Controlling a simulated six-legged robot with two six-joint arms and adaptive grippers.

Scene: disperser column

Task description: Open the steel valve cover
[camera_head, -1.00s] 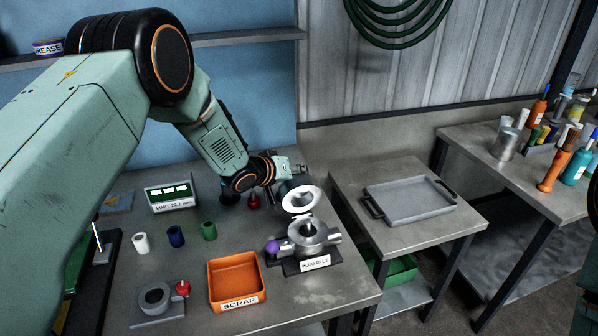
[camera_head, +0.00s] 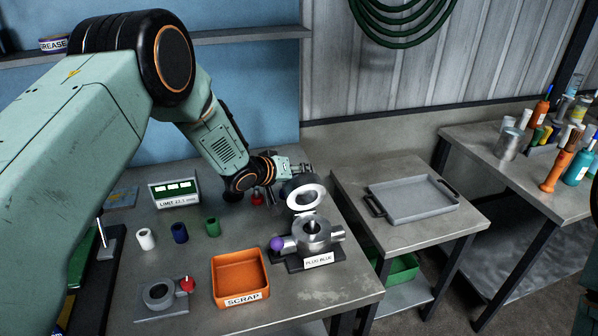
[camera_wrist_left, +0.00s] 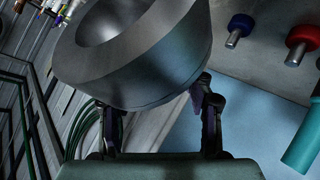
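The steel valve cover (camera_head: 304,197) stands tilted up at the back of the valve body (camera_head: 313,236), its pale ring-shaped face toward the head camera. The valve's round opening is uncovered. A purple knob (camera_head: 277,244) sits at the valve's left side. My left gripper (camera_head: 301,169) is just behind the raised cover. In the left wrist view the cover (camera_wrist_left: 135,50) looms large in front of the gripper (camera_wrist_left: 156,103), whose two fingers are spread apart. The cover partly hides the fingertips, so contact is unclear. My right gripper is not in view.
An orange scrap bin (camera_head: 241,292), a ring-shaped fixture (camera_head: 159,294) and white, blue and green sleeves (camera_head: 180,233) stand left of the valve. A limit display (camera_head: 174,192) stands behind them. A grey tray (camera_head: 413,199) lies on the side table. The bench's front right is clear.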

